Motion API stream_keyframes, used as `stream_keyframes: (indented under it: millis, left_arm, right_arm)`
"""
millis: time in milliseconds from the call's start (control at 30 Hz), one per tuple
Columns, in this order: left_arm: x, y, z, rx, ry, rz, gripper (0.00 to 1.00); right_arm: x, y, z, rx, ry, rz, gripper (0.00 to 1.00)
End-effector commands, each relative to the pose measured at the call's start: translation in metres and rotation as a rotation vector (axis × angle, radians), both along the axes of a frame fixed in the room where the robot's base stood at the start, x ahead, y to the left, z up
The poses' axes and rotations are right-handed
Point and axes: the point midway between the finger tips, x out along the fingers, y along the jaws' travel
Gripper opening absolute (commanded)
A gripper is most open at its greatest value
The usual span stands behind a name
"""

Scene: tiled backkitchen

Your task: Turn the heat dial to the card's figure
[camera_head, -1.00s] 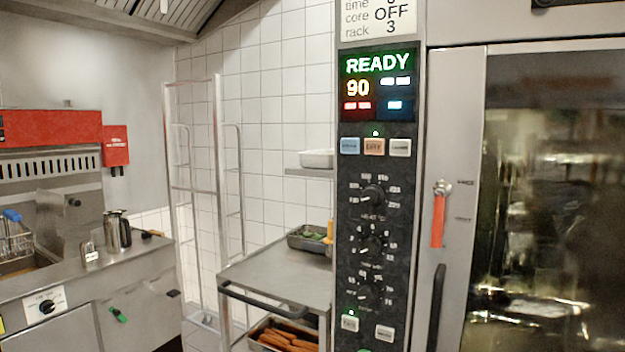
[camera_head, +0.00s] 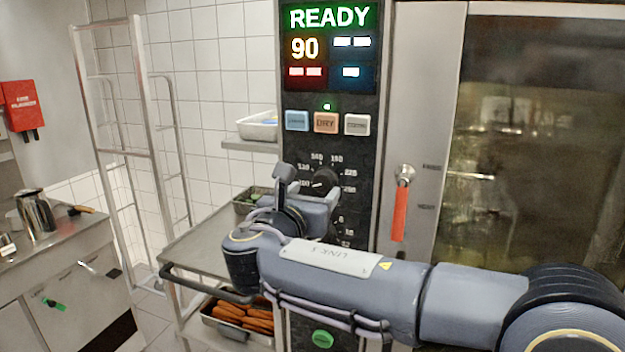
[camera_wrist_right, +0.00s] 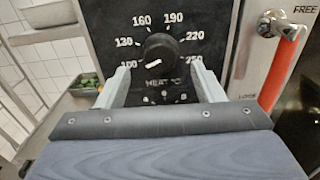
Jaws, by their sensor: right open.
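The heat dial (camera_wrist_right: 160,48) is a black knob on the dark control panel (camera_wrist_right: 105,25). In the wrist view its white mark points left and slightly down, toward the 100 end of the scale. The dial also shows in the head view (camera_head: 324,180), partly behind my right gripper (camera_head: 306,190). In the wrist view the right gripper (camera_wrist_right: 160,78) is open, its fingers on either side below the dial, with nothing between them; contact cannot be told. The display (camera_head: 330,45) reads READY and 90. The card is out of view. My left gripper is not in view.
A red-handled oven latch (camera_head: 400,205) stands right of the panel, beside the glass door. A steel trolley (camera_head: 205,245) with trays is at left. My right arm covers the lower dials. White, tan and blue buttons (camera_head: 326,122) sit above the heat dial.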

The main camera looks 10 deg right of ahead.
Motion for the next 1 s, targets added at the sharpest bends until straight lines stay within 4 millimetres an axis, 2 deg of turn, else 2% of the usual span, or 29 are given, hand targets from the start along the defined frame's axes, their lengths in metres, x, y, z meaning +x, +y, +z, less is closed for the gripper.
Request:
stream_keyframes:
  millis: [100,300,633,1000]
  left_arm:
    - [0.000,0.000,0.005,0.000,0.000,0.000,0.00]
    - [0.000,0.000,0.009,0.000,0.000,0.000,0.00]
    - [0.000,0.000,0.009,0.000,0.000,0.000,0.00]
    - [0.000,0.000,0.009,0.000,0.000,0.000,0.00]
  right_arm:
    - [0.017,-0.012,0.001,0.000,0.001,-0.003,0.61]
    - [0.035,-0.024,0.000,0.001,0.002,-0.001,0.61]
    - [0.039,-0.027,0.000,0.003,0.001,0.001,0.61]
    - [0.039,-0.027,0.000,0.003,0.001,0.000,0.17]
